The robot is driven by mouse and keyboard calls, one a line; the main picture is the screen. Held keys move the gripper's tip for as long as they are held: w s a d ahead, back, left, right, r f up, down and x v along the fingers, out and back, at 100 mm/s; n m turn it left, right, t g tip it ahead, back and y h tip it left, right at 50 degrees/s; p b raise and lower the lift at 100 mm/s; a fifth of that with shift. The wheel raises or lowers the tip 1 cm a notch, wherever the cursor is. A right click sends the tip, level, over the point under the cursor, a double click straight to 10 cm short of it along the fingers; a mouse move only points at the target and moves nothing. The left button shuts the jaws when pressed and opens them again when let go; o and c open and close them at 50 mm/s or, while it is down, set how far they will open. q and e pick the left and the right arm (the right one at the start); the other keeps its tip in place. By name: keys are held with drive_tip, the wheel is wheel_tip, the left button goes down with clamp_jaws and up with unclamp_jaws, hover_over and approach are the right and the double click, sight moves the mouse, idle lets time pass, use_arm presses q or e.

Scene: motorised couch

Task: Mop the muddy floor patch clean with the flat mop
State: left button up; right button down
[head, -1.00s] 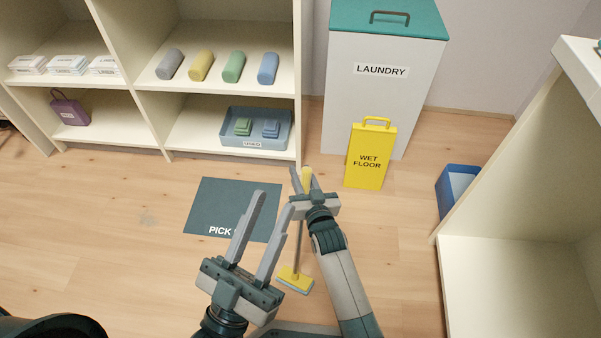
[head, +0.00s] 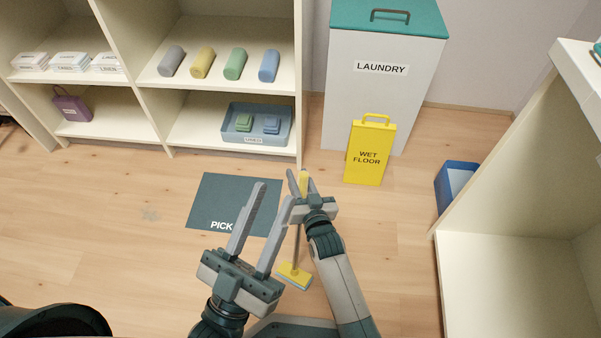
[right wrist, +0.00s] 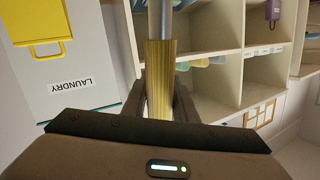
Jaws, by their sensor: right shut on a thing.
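The flat mop has a yellow head (head: 294,276) on the floor just in front of my base. Its thin pole rises to a yellow grip (head: 304,182). My right gripper (head: 304,177) is shut on this grip, which also shows between the fingers in the right wrist view (right wrist: 159,80). My left gripper (head: 275,191) is open and empty, left of the mop pole and above the floor. A faint grey patch (head: 150,214) marks the wooden floor to the left, apart from the mop; it looks like the muddy patch.
A dark mat marked PICK (head: 225,195) lies between the patch and the mop. Shelves (head: 172,100) stand at the back. A yellow wet floor sign (head: 369,160) stands before the laundry bin (head: 345,100). A cream shelf unit (head: 510,255) borders the right. Floor around the patch is clear.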

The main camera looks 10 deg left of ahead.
drive_tip(key=shift+d+p, duration=0.4)
drive_tip(key=shift+d, duration=0.6)
drive_tip(key=shift+w, duration=0.1)
drive_tip(key=shift+d, duration=0.1)
drive_tip(key=shift+d+p, duration=0.7)
drive_tip(key=shift+d, duration=1.25)
